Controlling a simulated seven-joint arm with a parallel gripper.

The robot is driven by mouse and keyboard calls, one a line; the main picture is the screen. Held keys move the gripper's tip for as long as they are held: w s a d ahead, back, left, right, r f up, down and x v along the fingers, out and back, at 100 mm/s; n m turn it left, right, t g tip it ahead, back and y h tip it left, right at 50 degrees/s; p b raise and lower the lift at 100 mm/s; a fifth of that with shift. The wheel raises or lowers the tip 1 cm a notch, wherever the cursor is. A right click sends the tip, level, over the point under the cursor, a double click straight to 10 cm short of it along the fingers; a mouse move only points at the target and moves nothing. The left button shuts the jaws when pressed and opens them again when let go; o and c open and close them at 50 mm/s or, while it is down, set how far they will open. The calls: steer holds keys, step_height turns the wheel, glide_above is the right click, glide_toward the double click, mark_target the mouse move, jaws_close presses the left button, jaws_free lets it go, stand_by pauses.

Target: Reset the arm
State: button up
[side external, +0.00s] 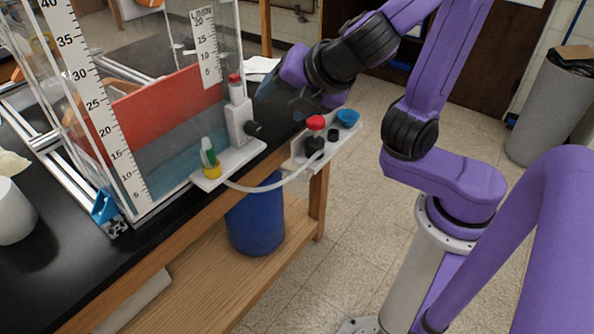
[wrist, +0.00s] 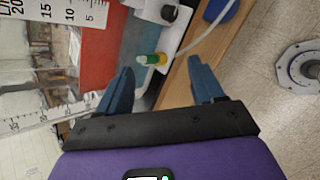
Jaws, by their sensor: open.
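My gripper (wrist: 161,66) shows in the wrist view with its two blue fingers wide apart and nothing between them. In the side external view my purple arm reaches in from the right, and the gripper (side external: 281,98) hangs above the bench's right edge, beside the clear tank. Its fingers are small and hard to make out there. In the wrist view a green-and-yellow fitting (wrist: 150,59) appears beyond the gap between the fingers, apart from them.
A clear tank (side external: 180,112) with measuring scales and a red panel stands on the black bench (side external: 60,275). A blue bin (side external: 256,222) sits below.

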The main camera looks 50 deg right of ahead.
steer(key=s+d+f+m+g+y, duration=0.1)
steer(key=s+d+f+m+g, duration=0.2)
steer(key=s, duration=0.4)
steer(key=s+d+f+m+g+y, duration=0.1)
steer(key=s+d+f+m+g, duration=0.3)
steer(key=s+f+m+g, duration=0.2)
steer(key=shift+s+d+f+m, duration=0.15)
steer(key=shift+s+f+m, duration=0.4)
steer(key=shift+s+m, duration=0.35)
steer(key=shift+w, duration=0.15)
stand_by(0.6)
